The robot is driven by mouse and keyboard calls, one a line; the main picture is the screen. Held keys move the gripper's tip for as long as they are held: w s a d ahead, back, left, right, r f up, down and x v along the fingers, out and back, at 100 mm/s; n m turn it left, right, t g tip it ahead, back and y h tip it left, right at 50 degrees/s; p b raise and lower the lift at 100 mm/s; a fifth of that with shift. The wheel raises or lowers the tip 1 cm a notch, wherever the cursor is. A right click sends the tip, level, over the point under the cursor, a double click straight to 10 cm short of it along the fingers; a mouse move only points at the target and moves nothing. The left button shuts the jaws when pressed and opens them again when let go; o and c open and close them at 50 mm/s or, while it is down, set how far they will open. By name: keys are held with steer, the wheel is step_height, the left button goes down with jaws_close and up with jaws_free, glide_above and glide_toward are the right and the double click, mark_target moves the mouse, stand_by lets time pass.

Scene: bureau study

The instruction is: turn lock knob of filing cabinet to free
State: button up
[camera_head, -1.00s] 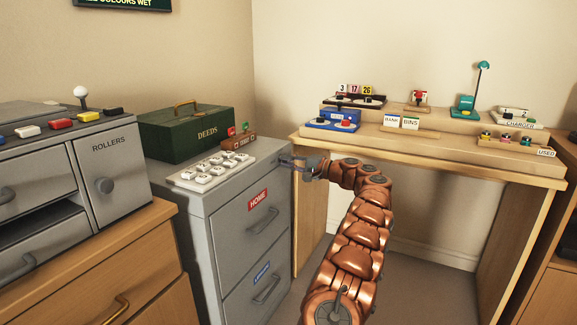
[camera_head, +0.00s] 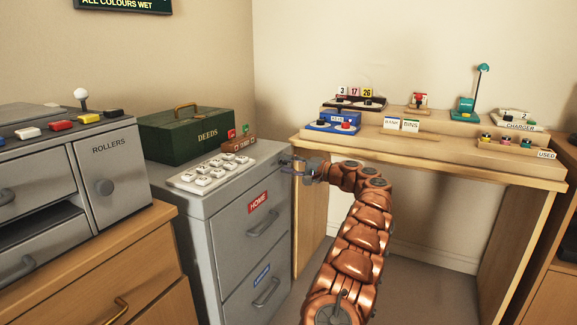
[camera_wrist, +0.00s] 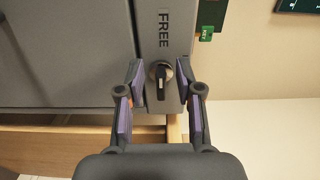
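The grey filing cabinet (camera_head: 222,216) stands left of centre in the head view, with a red HOME label on its upper drawer. In the wrist view the lock knob (camera_wrist: 160,76) is a small round dark knob with a light rim and a black grip bar lying up-down in the picture. The word FREE (camera_wrist: 164,28) is printed above it. My gripper (camera_wrist: 160,78) is open, with one finger on each side of the knob and small gaps visible.
A green DEEDS box (camera_head: 187,133), a white keypad (camera_head: 212,172) and a small wooden block (camera_head: 238,144) are on the cabinet top. A wooden desk (camera_head: 440,160) with small devices stands to the right. A grey ROLLERS unit (camera_head: 108,175) is at left.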

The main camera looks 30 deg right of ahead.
steer(key=v, duration=1.2)
stand_by(0.4)
